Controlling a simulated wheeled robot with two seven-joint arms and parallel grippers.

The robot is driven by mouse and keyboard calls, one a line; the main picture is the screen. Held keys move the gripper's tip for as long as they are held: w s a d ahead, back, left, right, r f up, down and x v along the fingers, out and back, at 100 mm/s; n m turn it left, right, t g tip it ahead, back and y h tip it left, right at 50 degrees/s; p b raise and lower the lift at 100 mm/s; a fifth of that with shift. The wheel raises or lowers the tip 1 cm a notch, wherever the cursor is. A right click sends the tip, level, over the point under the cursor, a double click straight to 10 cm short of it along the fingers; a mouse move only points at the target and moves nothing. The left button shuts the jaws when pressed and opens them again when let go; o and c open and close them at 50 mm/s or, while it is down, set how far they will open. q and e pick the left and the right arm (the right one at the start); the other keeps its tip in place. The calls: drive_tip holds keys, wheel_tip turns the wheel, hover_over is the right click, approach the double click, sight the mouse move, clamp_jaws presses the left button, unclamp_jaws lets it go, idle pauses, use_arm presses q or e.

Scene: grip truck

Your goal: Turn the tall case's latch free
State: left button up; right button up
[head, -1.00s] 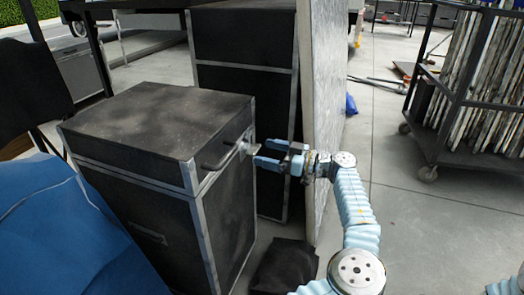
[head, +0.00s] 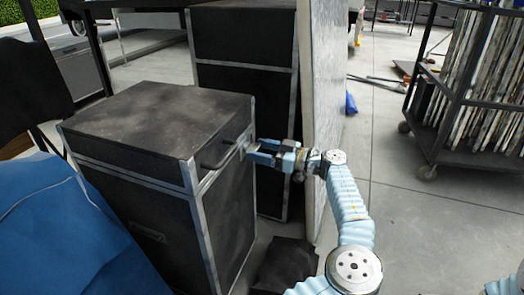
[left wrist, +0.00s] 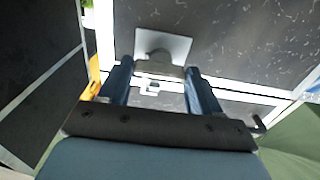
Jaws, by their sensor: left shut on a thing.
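The tall black case (head: 165,225) with silver edges stands at the left in the head view. Its latch (head: 243,146) is on the right-hand face near the lid seam, beside a dark handle (head: 217,153). My left gripper (head: 252,152) reaches it from the right and is shut on the latch. In the left wrist view, the latch's pale plate (left wrist: 163,45) shows on the dark panel, and the blue fingers (left wrist: 160,76) stand on either side of the latch. The fingers partly hide the latch in the head view. My right gripper is out of view.
Another black case (head: 243,90) stands behind, next to an upright grey panel (head: 325,110). A dark bag-like thing (head: 285,265) lies on the floor by the tall case. A wheeled rack (head: 460,150) stands at right. Blue cloth (head: 60,230) fills the lower left. Floor is clear at right.

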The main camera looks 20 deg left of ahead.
use_arm(q)
drive_tip(key=m, duration=0.3)
drive_tip(key=shift+m, duration=0.3)
drive_tip(key=m+p, duration=0.1)
drive_tip(key=m, duration=0.3)
drive_tip(key=shift+r+m, duration=0.1)
drive_tip(key=shift+m, duration=0.2)
drive_tip(key=m+p, duration=0.3)
drive_tip(key=m, duration=0.3)
drive_tip(key=shift+p, duration=0.35)
drive_tip(key=shift+m+p, duration=0.85)
drive_tip(key=shift+m, duration=1.05)
drive_tip(key=o, duration=1.1)
drive_tip(key=shift+c, duration=0.2)
drive_tip(key=shift+d, duration=0.1)
